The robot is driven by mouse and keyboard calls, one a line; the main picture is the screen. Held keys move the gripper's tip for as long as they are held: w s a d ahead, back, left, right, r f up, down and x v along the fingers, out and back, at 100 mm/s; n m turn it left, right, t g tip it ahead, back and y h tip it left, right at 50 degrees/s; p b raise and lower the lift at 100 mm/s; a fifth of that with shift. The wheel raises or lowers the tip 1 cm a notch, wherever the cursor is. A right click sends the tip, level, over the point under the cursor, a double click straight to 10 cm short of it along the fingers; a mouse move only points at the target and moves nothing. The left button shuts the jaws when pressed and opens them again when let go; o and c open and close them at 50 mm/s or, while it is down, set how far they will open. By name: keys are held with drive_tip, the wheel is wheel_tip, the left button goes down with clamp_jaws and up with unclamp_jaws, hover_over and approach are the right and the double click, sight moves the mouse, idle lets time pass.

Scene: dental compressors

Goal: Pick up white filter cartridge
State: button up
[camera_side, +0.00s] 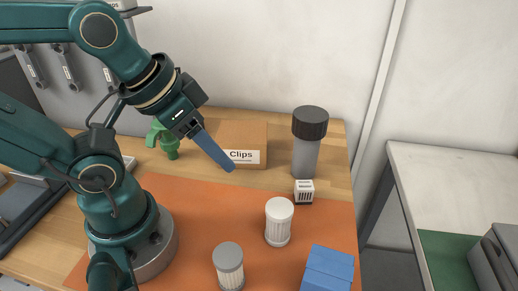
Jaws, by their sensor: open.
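The white filter cartridge (279,222) stands upright on the orange mat (190,200), right of the middle of the view. It is a short cylinder with a smooth white cap. My gripper (228,166) is in the air above and to the left of it, pointing down and right. Its blue-grey fingers are seen edge-on, in front of the cardboard box marked Clips (250,133). The gripper is open, empty and apart from the cartridge.
A grey-capped cartridge (228,266) and a blue box (328,270) stand near the front. A small white block (303,190), a tall dark-capped cylinder (306,150) and a green fitting (169,146) are behind. A white table (450,180) is at right.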

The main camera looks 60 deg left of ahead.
sight(285, 236)
drive_tip(key=o, duration=0.6)
wheel_tip(285, 236, up, 5)
drive_tip(key=d+f+n+g+h, duration=0.3)
drive_tip(key=d+n+g+h, duration=0.25)
drive_tip(key=n, duration=0.25)
drive_tip(key=w+r+n+h, duration=0.3)
drive_tip(key=w+n+h, duration=0.4)
drive_tip(key=n+h, duration=0.15)
drive_tip(key=shift+n+g, duration=0.25)
drive_tip(key=shift+n, duration=0.4)
drive_tip(key=f, duration=1.8)
drive_tip(key=shift+d, duration=0.2)
drive_tip(key=shift+d+f, duration=0.1)
drive_tip(key=shift+f, duration=0.45)
drive_tip(key=shift+y, duration=0.3)
drive_tip(key=shift+x, duration=2.45)
